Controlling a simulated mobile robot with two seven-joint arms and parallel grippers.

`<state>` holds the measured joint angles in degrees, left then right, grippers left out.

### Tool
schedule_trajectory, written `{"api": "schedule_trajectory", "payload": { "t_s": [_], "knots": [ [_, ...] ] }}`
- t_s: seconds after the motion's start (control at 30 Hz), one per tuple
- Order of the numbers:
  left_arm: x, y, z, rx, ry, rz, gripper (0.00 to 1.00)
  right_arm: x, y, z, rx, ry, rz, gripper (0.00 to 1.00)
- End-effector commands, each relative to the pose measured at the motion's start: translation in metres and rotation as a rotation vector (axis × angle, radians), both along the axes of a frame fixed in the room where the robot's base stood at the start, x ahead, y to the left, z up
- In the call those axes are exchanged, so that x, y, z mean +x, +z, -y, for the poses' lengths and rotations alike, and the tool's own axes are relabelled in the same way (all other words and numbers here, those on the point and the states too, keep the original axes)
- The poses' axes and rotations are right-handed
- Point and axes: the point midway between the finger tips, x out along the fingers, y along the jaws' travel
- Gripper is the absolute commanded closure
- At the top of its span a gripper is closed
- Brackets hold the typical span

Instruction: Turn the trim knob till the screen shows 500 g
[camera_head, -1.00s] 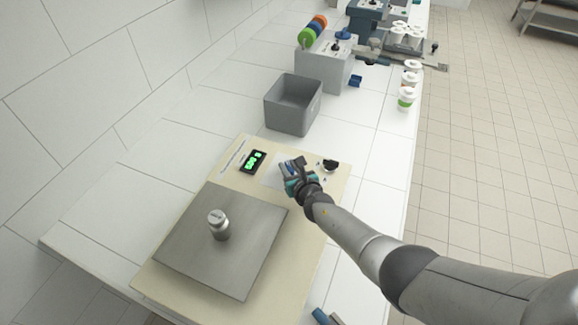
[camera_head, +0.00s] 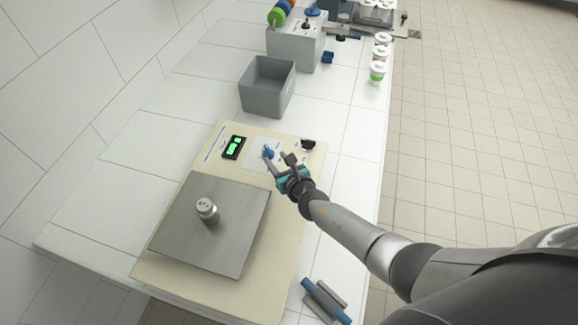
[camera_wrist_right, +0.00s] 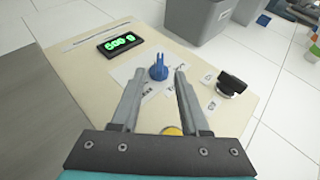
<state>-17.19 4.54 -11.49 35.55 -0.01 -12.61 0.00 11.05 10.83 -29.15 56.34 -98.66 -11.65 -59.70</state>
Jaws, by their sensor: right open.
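The blue knob (camera_head: 268,153), apparently the trim knob, stands on a white label on the beige scale panel; it also shows in the right wrist view (camera_wrist_right: 158,70). My right gripper (camera_head: 278,161) is open and empty. In the wrist view its fingers frame the knob with gaps on both sides; contact is not visible. The black screen (camera_head: 234,147) has green digits; in the wrist view the screen (camera_wrist_right: 120,42) seems to read 500 g, slightly blurred. A metal weight (camera_head: 207,208) stands on the steel plate (camera_head: 235,235). My left gripper is not in view.
A black knob (camera_head: 308,144) sits right of the blue one on the panel. A grey bin (camera_head: 267,90) stands behind the panel. A blue and grey object (camera_head: 326,299) lies near the table's front right edge. Cups (camera_head: 378,73) stand farther back.

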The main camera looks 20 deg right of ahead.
Motion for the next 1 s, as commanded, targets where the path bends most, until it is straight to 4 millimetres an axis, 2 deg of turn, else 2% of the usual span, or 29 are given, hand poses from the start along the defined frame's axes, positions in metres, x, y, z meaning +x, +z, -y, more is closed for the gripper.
{"api": "schedule_trajectory", "payload": {
  "t_s": [0.03, 0.17, 0.4, 0.6, 1.0],
  "knots": [
    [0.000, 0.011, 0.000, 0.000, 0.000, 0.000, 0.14, -0.010, 0.008, 0.002, 0.000, 0.000, -0.003, 0.55],
    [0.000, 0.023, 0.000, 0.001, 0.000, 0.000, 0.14, -0.033, 0.017, 0.005, 0.001, 0.000, -0.002, 0.55],
    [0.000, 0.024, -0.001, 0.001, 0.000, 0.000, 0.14, -0.061, 0.024, 0.008, 0.004, -0.002, -0.003, 0.55],
    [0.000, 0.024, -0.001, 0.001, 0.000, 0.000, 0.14, -0.072, 0.029, 0.009, 0.003, 0.000, -0.001, 0.55],
    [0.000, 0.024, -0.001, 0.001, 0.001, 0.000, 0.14, -0.074, 0.031, 0.010, 0.000, 0.000, 0.000, 0.55]
  ]
}}
